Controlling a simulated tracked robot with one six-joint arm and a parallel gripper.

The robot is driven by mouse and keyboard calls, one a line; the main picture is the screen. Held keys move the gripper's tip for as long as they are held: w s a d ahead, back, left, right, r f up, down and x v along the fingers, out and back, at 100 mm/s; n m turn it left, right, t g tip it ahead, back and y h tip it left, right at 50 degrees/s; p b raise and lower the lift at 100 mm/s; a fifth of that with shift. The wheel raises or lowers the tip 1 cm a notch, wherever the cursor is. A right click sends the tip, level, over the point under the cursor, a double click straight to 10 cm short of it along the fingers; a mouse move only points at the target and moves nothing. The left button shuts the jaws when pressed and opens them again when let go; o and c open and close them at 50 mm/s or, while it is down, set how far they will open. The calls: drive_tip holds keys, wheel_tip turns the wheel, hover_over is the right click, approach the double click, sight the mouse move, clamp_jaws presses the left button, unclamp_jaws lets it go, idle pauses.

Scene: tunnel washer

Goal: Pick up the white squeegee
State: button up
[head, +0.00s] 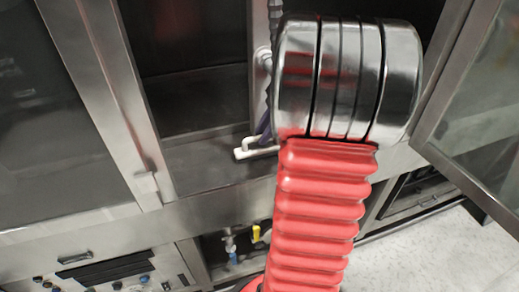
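A white piece that looks like the squeegee (258,151) lies low in the dark open washer bay, near its front sill. A short white bent part rises at its left end. My red ribbed arm with its shiny metal joint stands just to the right and covers whatever lies behind it. My gripper does not show in the head view, so its place relative to the squeegee cannot be seen.
A glass door (475,105) stands open at right. A steel post (112,85) and glazed panel (50,125) bound the bay at left. A dark ribbed hose (272,80) hangs above the squeegee. A yellow valve handle (256,233) sits below the sill. Speckled floor (430,255) shows lower right.

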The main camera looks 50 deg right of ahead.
clamp_jaws()
drive_tip(key=shift+r, duration=0.1)
idle(0.5)
